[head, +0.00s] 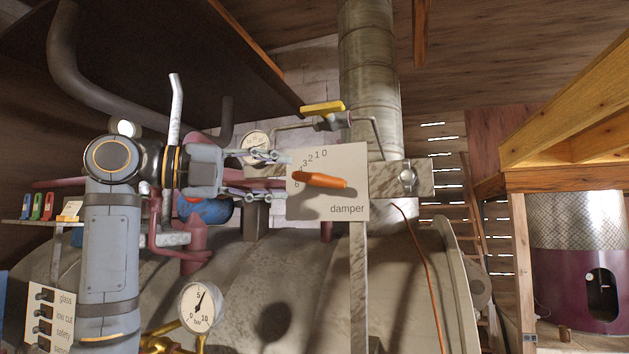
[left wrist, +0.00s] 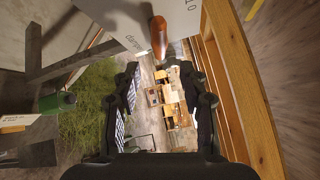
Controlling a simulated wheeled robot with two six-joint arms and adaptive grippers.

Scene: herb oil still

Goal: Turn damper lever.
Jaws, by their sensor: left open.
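The orange damper lever (head: 320,180) is on a pale plate (head: 345,205) marked "damper", with a number scale along its upper left. It lies nearly level, its right end slightly lower. In the left wrist view the lever (left wrist: 158,37) stands beyond and between the fingertips, near the top. My left gripper (head: 286,176) is open and reaches in from the left, its fingertips by the plate's left edge. The fingers lie above and below the lever's left end, and nothing shows between them. In the left wrist view the open gripper (left wrist: 160,80) appears empty. My right gripper is not in view.
A yellow-handled valve (head: 322,108) and a dial gauge (head: 256,146) are above the lever. A tall flue pipe (head: 369,80) rises behind the plate. Another gauge (head: 200,307) stands below, over the large boiler drum (head: 280,290). A wooden frame (head: 570,110) is at the right.

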